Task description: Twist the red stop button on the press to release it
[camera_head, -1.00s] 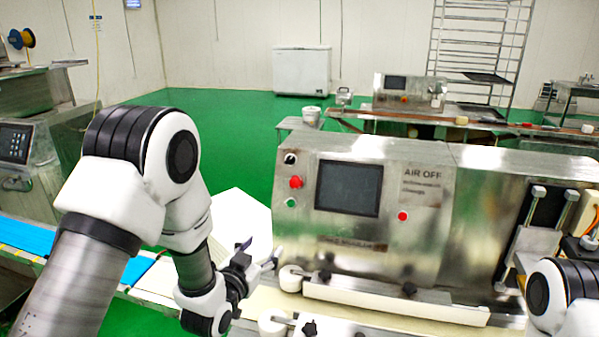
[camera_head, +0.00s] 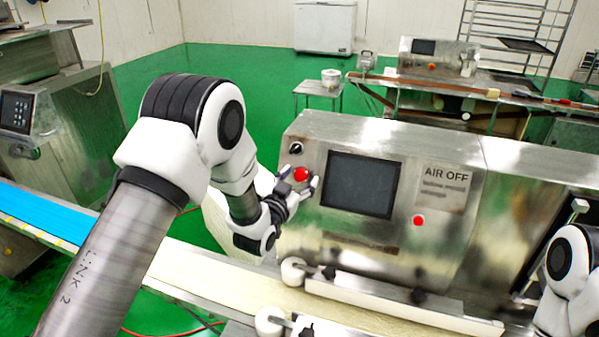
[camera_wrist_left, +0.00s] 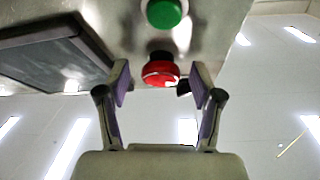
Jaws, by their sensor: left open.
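The red stop button (camera_head: 301,174) sits on the left part of the press's (camera_head: 400,250) steel front panel, below a black knob (camera_head: 296,148). My left gripper (camera_head: 300,184) is at the panel, right by the button. In the left wrist view the red button (camera_wrist_left: 160,74) lies between the tips of my left gripper (camera_wrist_left: 158,82), which is open with one finger on each side. I cannot tell whether the fingers touch it. A green button (camera_wrist_left: 166,12) shows above it there. Only white links of my right arm show at the right edge; its gripper is out of view.
A dark screen (camera_head: 360,185) is just right of the button, with a smaller red button (camera_head: 418,220) beyond it. A conveyor belt (camera_head: 215,280) with white rollers (camera_head: 293,270) runs below the panel. A blue belt (camera_head: 45,215) lies at left.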

